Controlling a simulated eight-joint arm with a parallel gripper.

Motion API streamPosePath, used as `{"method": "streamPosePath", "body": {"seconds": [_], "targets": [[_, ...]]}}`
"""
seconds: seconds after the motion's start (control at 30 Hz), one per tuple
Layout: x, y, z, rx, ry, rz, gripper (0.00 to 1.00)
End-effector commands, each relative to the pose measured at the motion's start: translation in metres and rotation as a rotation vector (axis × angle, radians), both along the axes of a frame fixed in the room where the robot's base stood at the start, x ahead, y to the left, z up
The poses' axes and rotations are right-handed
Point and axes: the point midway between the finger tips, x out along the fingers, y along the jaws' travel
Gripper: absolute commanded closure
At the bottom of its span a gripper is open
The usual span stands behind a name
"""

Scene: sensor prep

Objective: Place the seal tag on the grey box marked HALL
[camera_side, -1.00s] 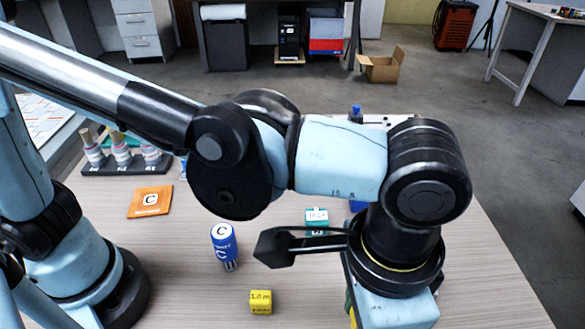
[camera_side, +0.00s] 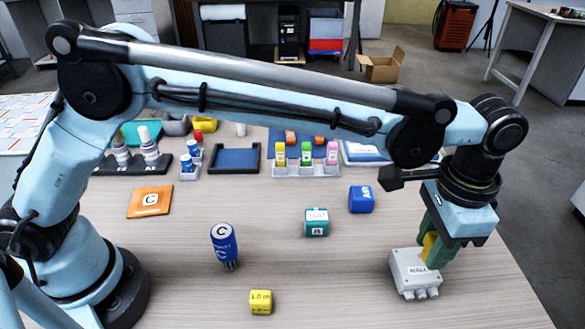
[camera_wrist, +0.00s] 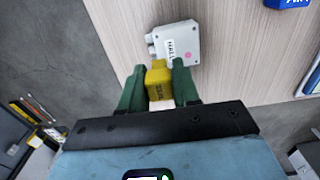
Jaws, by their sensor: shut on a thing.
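The grey box (camera_side: 408,268) stands at the table's right side. In the wrist view the box (camera_wrist: 182,48) shows a HALL label and a pink dot. My gripper (camera_side: 434,254) is over the right part of the box in the side view. Its green fingers are shut on a yellow block-like piece (camera_side: 429,246), likely the seal tag. In the wrist view this piece (camera_wrist: 157,75) sits between the fingertips of my gripper (camera_wrist: 158,82), with small dark print I cannot read. I cannot tell whether the piece touches the box.
A blue block (camera_side: 361,199) and a teal block (camera_side: 316,222) lie left of the box. A blue cylinder (camera_side: 224,245), a yellow block (camera_side: 261,301) and an orange card (camera_side: 150,201) are farther left. A rack of bottles (camera_side: 306,169) stands at the back.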

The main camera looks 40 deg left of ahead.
Motion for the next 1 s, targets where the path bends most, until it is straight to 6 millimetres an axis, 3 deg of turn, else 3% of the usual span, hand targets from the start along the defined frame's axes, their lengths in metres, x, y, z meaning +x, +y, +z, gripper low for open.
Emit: {"method": "streamPosePath", "body": {"seconds": [0.2, 0.53, 0.97, 1.0], "targets": [[0.022, 0.007, -0.014, 0.0, 0.0, 0.001, 0.97], [0.023, 0.007, -0.05, 0.0, 0.0, 0.0, 0.97], [0.023, 0.007, -0.057, 0.0, 0.0, 0.0, 0.97], [0.023, 0.007, -0.058, 0.0, 0.0, 0.0, 0.68]]}}
